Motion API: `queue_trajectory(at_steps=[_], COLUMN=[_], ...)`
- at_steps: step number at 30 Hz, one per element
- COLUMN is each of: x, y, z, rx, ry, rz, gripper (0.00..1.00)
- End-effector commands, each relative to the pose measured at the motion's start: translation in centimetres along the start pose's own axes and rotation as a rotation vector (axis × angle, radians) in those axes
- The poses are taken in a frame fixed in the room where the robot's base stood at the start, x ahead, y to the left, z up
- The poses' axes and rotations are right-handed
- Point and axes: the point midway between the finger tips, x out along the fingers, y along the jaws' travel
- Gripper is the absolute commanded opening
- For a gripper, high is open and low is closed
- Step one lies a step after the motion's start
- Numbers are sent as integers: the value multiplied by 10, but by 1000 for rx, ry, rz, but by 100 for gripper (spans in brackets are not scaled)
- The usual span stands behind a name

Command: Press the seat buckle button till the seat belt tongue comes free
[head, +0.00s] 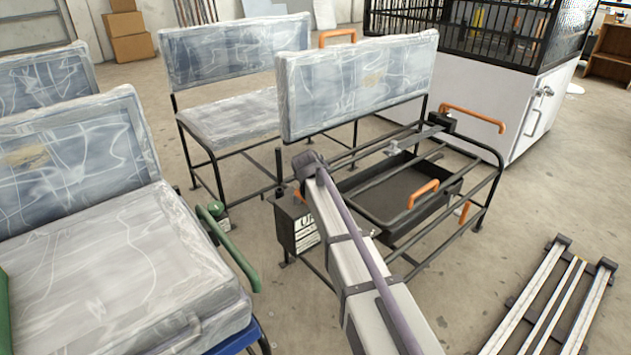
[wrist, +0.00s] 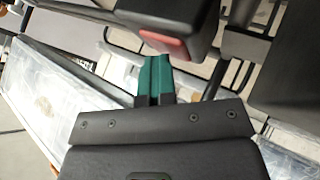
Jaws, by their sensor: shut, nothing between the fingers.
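The seat buckle (wrist: 165,14) is a black block at the top middle of the wrist view. Its red button (wrist: 166,45) is on the end facing my gripper. My gripper (wrist: 155,62) has green fingers, shut together and empty. Their tips are right at the lower edge of the red button; I cannot tell whether they touch it. I cannot make out the belt tongue in either view. In the head view my arm reaches to the bare seat frame (head: 485,190), and the buckle and my fingertips cannot be made out there.
A black tray (head: 440,200) sits within the seat frame, with a labelled black box (head: 297,225) at its left. Plastic-wrapped seats (head: 130,270) stand at the left. A white cabinet (head: 540,115) stands behind, and metal rails (head: 550,300) lie on the floor at right.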

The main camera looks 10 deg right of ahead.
Motion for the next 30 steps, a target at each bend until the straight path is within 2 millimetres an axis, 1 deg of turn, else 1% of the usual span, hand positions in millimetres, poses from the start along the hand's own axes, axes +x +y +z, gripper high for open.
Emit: queue_trajectory(at_steps=[8,18,27,30], x=[0,-16,-15,-20], y=[0,12,11,14], z=[1,-12,-11,-14], rx=[1,1,1,1], ry=[-3,-2,-1,-1], rz=[-2,-1,-1,-1], gripper=[0,0,0,0])
